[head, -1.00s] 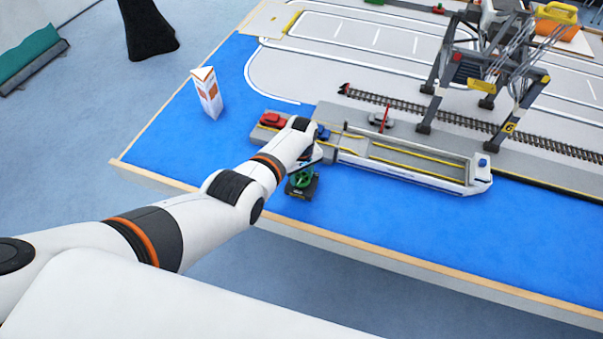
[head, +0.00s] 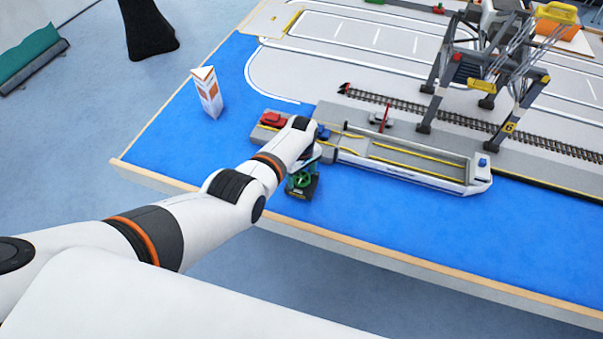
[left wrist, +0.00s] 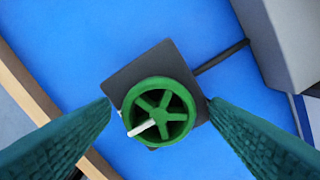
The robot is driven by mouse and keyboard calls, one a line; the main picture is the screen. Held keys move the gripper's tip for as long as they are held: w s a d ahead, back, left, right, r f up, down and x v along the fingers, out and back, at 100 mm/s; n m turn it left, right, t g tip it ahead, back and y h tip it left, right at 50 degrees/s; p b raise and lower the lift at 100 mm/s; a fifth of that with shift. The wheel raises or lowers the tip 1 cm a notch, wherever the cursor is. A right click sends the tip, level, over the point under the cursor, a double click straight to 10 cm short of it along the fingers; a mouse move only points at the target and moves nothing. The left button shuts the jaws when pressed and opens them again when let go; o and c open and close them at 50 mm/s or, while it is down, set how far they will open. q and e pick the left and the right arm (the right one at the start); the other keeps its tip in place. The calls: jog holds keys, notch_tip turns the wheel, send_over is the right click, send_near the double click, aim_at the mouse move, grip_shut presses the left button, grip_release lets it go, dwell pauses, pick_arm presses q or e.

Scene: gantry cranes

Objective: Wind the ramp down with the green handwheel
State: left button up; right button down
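The green handwheel (head: 302,181) stands on a dark square base at the blue table's near edge. In the left wrist view the handwheel (left wrist: 158,113) is seen from above, with spokes and a white bar pointing lower left. My left gripper (left wrist: 159,101) is open, its two teal fingers on either side of the wheel with small gaps visible. In the head view my wrist partly covers the gripper. The ramp cannot be made out clearly; the grey deck (head: 330,141) at the ship's left end is partly hidden by my wrist. My right gripper is out of view.
A red car (head: 272,119) and a blue car (head: 322,132) are near my wrist. The long ship (head: 420,168) lies to the right. A gantry crane (head: 490,70) stands over the tracks. A white-orange carton (head: 207,93) stands left. Blue surface right of the wheel is clear.

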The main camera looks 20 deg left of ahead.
aim_at(302, 177)
pick_arm(q)
jog(key=shift+r, duration=0.2)
notch_tip(302, 177, up, 5)
jog(key=shift+r+p, duration=0.15)
jog(key=shift+p, duration=0.95)
notch_tip(302, 177, up, 6)
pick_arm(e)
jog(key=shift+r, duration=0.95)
pick_arm(q)
jog(key=shift+r, duration=0.1)
